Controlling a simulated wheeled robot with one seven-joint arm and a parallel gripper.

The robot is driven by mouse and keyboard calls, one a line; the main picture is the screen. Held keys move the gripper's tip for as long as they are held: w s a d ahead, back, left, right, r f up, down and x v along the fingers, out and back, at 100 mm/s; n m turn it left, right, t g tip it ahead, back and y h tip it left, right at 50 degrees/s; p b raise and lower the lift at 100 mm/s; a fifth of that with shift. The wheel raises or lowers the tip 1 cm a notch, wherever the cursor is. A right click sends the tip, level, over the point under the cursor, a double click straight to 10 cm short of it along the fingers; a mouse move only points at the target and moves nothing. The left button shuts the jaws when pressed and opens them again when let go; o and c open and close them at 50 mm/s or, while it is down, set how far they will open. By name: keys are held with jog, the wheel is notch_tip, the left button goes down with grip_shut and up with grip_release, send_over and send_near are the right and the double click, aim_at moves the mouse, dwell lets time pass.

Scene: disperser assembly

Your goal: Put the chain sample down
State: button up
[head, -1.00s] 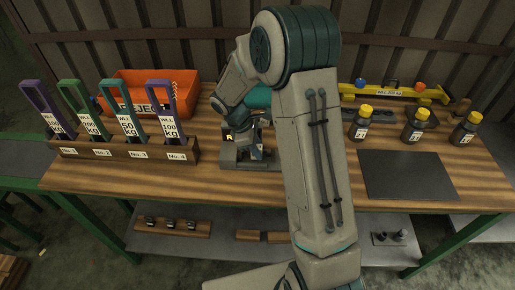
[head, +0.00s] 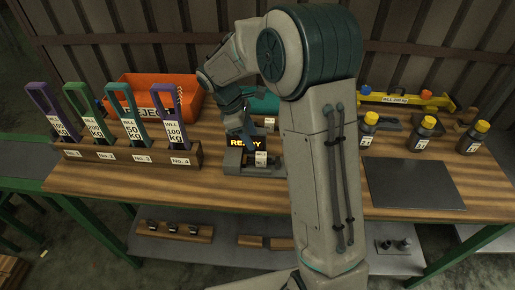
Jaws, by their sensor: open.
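A small grey test device (head: 237,160) stands on the wooden bench, left of my arm. Its dark display (head: 247,142) reads "READY" in yellow letters. A small white label (head: 261,158) shows at the front of the device. I cannot make out the chain sample itself for certain; it may be small or hidden at the device. My gripper (head: 246,126) is open, just above and behind the display, with its fingertips partly hidden. I see nothing held in it.
A rack (head: 120,151) of numbered slings stands left, before an orange "REJECT" bin (head: 187,103). To the right are a dark mat (head: 414,184), several yellow-capped bottles (head: 424,134) and a yellow beam (head: 395,100). The bench front between rack and mat is mostly clear.

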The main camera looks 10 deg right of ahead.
jog(key=s+d+r+m+t+y, duration=0.2)
jog(key=s+r+m, duration=0.5)
jog(key=s+r, duration=0.3)
jog(key=s+d+f+m+t+y, duration=0.1)
jog(key=s+m+t+y, duration=0.1)
jog(key=s+m, duration=0.5)
jog(key=s, duration=0.5)
jog(key=shift+s+f, duration=0.15)
jog(key=shift+f, duration=0.05)
jog(key=shift+d, duration=0.1)
